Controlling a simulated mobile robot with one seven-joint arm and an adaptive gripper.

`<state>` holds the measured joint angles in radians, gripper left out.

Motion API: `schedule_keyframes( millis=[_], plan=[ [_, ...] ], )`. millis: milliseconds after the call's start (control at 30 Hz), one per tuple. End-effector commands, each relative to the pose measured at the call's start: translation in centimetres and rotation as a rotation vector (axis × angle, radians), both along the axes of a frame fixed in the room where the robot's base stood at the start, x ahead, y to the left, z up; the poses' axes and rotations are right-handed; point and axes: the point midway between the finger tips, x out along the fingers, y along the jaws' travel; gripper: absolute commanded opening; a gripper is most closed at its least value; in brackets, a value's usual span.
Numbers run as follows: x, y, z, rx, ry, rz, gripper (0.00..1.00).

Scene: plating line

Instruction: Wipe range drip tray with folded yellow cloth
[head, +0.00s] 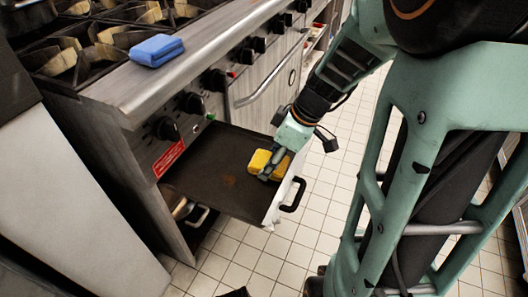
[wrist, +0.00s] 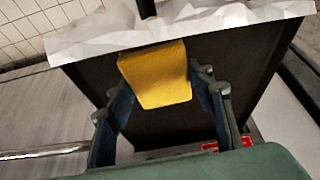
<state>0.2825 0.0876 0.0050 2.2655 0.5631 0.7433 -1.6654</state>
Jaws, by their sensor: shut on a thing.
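The folded yellow cloth (head: 260,162) is held in my gripper (head: 272,168) over the front part of the pulled-out drip tray (head: 205,160). In the wrist view the cloth (wrist: 155,75) sits between the two fingers of my gripper (wrist: 165,95). It is at or just above the tray surface; I cannot tell if it touches. The dark tray (wrist: 95,75) has a brownish spot near its middle in the head view. The tray's front has a pale panel and a black handle (head: 292,195).
A folded blue cloth (head: 156,50) lies on the range's front ledge (head: 190,60). Burners and grates (head: 75,60) are behind it. White tiled floor (head: 240,262) is open in front.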

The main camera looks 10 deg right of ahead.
Motion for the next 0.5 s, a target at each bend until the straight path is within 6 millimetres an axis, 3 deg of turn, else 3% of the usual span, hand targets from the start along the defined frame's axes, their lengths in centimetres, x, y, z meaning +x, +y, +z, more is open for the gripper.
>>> schedule_keyframes(
  millis=[267, 500],
  plan=[
    [0.1, 0.0, 0.4, 0.0, -0.001, 0.0, 0.29],
    [0.1, 0.1, 2.6, 0.0, -0.002, 0.001, 0.29]
  ],
)
